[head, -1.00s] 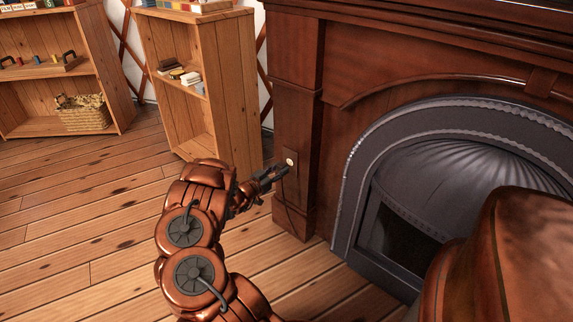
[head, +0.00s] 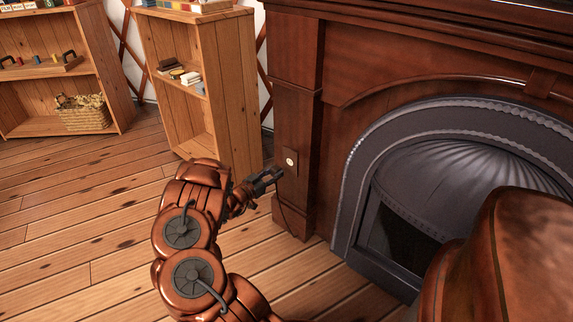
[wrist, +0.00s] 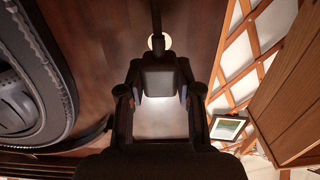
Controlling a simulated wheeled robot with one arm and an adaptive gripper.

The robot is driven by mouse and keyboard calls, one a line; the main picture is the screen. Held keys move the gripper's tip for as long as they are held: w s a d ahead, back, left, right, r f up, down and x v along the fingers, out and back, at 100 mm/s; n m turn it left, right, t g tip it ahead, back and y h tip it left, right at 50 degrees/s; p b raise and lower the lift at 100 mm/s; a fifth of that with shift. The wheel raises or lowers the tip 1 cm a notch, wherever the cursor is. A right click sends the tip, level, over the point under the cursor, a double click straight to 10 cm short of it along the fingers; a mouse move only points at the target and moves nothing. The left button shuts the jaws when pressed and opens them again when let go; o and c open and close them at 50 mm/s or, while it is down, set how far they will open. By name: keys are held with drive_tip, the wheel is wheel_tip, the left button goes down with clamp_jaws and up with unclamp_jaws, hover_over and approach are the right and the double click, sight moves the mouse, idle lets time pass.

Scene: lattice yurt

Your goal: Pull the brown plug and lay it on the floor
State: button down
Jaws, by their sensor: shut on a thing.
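My gripper (head: 275,174) is beside the fireplace's left pillar, just left of and slightly below a wall plate (head: 285,171) with a round cream socket (head: 290,161). In the wrist view my gripper (wrist: 158,92) is shut on the dark brown plug (wrist: 160,80), a blocky body between the fingers. Its dark cord (wrist: 156,18) runs toward the top of that picture, with the cream socket (wrist: 151,42) partly behind it. In the head view the plug is hard to tell from the fingers. It appears drawn back from the plate. The cord (head: 287,215) hangs along the pillar.
The fireplace (head: 298,110) with its grey metal arch (head: 355,185) stands right of my gripper. A wooden shelf (head: 225,95) stands behind, and another shelf with a basket (head: 82,113) is at left. The plank floor (head: 80,220) is clear at left and below.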

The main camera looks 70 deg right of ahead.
drive_tip(key=shift+a, duration=0.15)
drive_tip(key=v, duration=0.8)
drive_tip(key=shift+w+a+b, duration=0.25)
drive_tip(key=shift+a+b, duration=0.1)
drive_tip(key=shift+b, duration=0.1)
idle(0.4)
idle(0.4)
